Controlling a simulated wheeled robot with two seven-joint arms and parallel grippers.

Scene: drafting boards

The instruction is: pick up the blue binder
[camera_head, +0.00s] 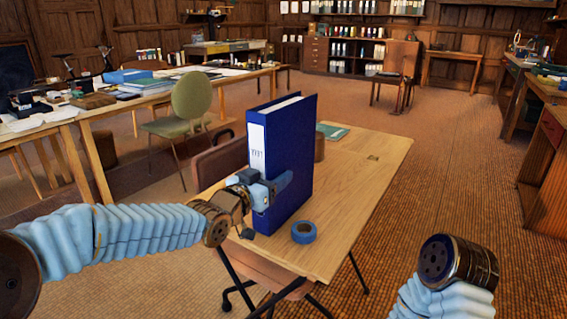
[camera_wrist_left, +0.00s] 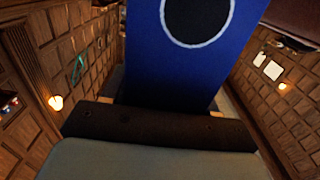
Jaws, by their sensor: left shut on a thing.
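The blue binder (camera_head: 292,165) stands upright on the near part of a small wooden table (camera_head: 352,190), with its white-labelled spine toward the left. My left gripper (camera_head: 268,188) is shut on the binder at its lower spine side. In the left wrist view the binder (camera_wrist_left: 190,60) fills the upper middle, with a dark round ring hole on its spine. The head view does not show clearly whether the binder's bottom touches the table. My right arm (camera_head: 445,275) shows at the lower right, but no right gripper fingers are in sight.
A roll of blue tape (camera_head: 304,232) lies just right of the binder. A teal book (camera_head: 331,131) and a brown cylinder (camera_head: 319,147) are behind it. A brown case (camera_head: 220,160) is at the table's left. The table's right half is mostly clear.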

